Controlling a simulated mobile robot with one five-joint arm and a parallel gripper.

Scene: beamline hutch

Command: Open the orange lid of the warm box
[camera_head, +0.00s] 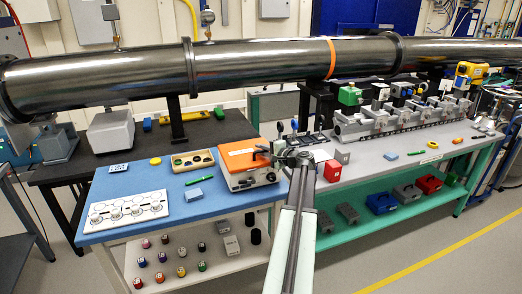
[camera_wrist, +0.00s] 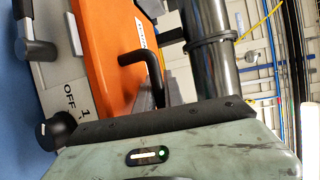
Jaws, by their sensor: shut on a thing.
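The warm box (camera_head: 248,183) is a pale box at the right end of the blue bench top. Its orange lid (camera_head: 238,161) lies on top and looks down, with no clear gap. A black bar handle (camera_wrist: 138,57) stands out from the lid (camera_wrist: 105,45) in the wrist view. My gripper (camera_head: 273,156) reaches the right side of the lid and is shut on the handle. The box's front with the "OFF 1" marking and a black knob (camera_wrist: 57,130) shows beside my gripper.
A large steel pipe (camera_head: 260,62) runs behind the box. A wooden tray (camera_head: 193,160), a light blue block (camera_head: 194,195) and a white plate with rings (camera_head: 128,210) lie to the left. A red cube (camera_head: 332,171) and grey block stand close to the right of my gripper.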

